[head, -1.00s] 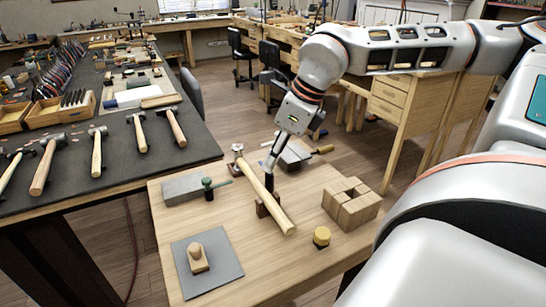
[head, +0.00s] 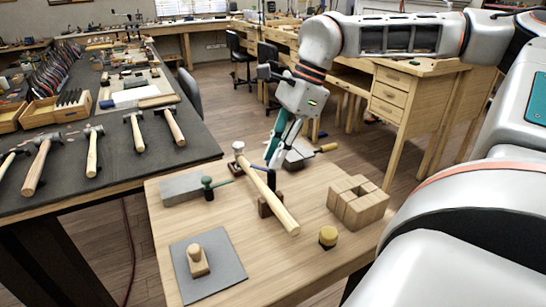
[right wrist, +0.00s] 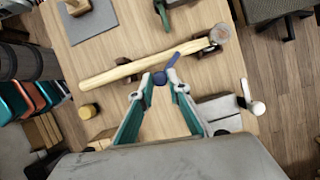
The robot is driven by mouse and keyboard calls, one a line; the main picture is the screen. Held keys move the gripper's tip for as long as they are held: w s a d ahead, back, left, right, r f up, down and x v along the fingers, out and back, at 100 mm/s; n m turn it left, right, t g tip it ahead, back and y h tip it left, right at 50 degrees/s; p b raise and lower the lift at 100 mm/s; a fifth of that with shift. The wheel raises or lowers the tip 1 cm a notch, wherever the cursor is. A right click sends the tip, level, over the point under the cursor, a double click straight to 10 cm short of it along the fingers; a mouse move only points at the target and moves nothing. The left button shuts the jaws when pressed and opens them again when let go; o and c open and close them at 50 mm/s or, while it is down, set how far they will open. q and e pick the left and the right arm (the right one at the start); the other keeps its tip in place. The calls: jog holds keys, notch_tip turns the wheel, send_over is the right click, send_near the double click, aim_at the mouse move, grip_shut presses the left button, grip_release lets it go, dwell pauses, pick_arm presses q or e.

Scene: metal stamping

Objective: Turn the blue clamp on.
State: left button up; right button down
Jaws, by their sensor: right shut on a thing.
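The blue clamp shows in the right wrist view as a small blue knob and slanted lever (right wrist: 173,62), close to the hammer's handle. In the head view the right gripper (head: 272,160) reaches down from above, slightly tilted. A hammer (head: 265,194) with a pale wooden handle lies across brown wooden supports (head: 265,208). My left gripper is not in view.
The light wooden table also holds a grey block (head: 181,188) with a green-handled tool (head: 208,187), wooden blocks (head: 357,203), a yellow-topped cylinder (head: 327,236) and a grey mat (head: 212,283). Several hammers lie on the dark bench (head: 110,185) at left.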

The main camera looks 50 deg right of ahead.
jog(key=shift+w+f+n+g+b, duration=0.1)
jog(key=shift+f+n+g+b, duration=0.3)
jog(key=shift+n, duration=0.5)
jog(key=n, duration=0.1)
jog(key=n+g+b, duration=0.1)
jog(key=shift+w+r+n+b, duration=0.15)
jog(key=shift+n+b, duration=0.15)
jog(key=shift+n, duration=0.1)
jog(key=shift+n+g+b, duration=0.4)
jog(key=shift+n+b, duration=0.05)
jog(key=shift+n, duration=0.45)
jog(key=shift+w+r+n+g+b, duration=0.15)
jog(key=shift+n+g+b, duration=0.3)
jog(key=shift+n, duration=1.15)
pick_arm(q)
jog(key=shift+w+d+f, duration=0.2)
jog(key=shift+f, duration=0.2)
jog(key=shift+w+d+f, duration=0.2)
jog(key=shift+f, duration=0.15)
pick_arm(e)
jog(key=shift+n+g, duration=0.25)
jog(key=shift+n, duration=0.05)
pick_arm(q)
jog(key=shift+b, duration=0.3)
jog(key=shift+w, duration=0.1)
pick_arm(e)
jog(key=shift+r, duration=0.1)
